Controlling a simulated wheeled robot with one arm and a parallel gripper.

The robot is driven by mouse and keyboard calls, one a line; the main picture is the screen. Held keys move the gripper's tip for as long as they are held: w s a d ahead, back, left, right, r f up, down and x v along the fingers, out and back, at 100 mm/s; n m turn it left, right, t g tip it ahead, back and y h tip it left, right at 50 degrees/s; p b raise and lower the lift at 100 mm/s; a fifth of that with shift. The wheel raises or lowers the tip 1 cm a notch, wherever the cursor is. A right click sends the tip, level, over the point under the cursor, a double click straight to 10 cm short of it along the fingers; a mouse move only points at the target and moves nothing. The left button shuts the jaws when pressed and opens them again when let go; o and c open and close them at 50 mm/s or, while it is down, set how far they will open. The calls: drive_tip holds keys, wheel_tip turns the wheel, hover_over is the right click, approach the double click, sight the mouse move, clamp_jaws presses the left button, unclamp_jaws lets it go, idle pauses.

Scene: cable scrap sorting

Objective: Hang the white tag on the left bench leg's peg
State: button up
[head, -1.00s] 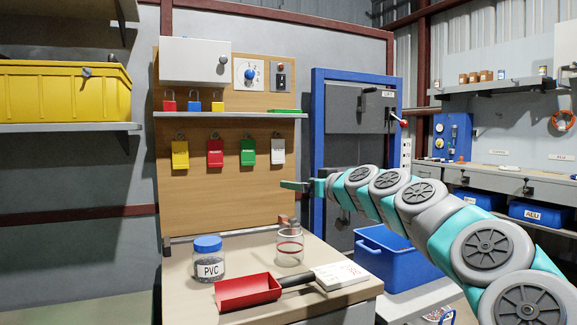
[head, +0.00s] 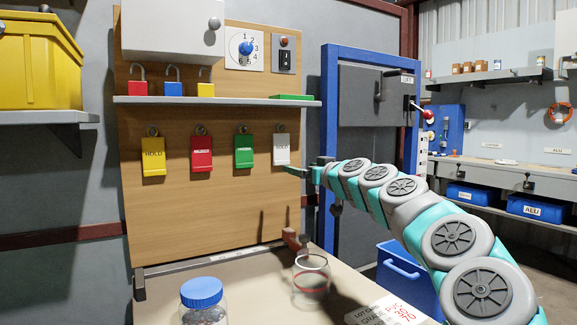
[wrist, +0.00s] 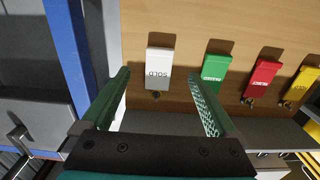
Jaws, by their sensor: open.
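The white tag (head: 282,149), marked SOLD, hangs from a hook at the right end of a row of tags on the wooden board (head: 205,225). My gripper (head: 294,168) is open at the tag's lower right in the head view. In the wrist view, which looks upside down, the white tag (wrist: 158,67) shows between the two spread fingers of my gripper (wrist: 162,78). It appears ahead of the fingertips, and no finger visibly touches it. I cannot make out the left bench leg or its peg in these views.
Green (head: 244,152), red (head: 202,154) and yellow (head: 153,157) tags hang left of the white one. A shelf (head: 220,100) with padlocks juts out above. Below stand a clear jar (head: 311,284) and a blue-lidded jar (head: 203,300).

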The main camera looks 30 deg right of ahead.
sight(282, 158)
drive_tip(key=shift+w+d+p, duration=0.15)
drive_tip(key=shift+w+p, duration=1.15)
drive_tip(key=shift+w, duration=2.05)
drive_tip(key=shift+w+d+f+b, duration=0.15)
drive_tip(key=shift+w+b, duration=0.4)
drive_tip(key=shift+w, duration=1.45)
drive_tip(key=c, duration=0.9)
drive_tip(key=shift+r, duration=0.7)
drive_tip(key=s+b, duration=0.4)
drive_tip(key=s, duration=0.2)
drive_tip(key=shift+a+r, duration=0.2)
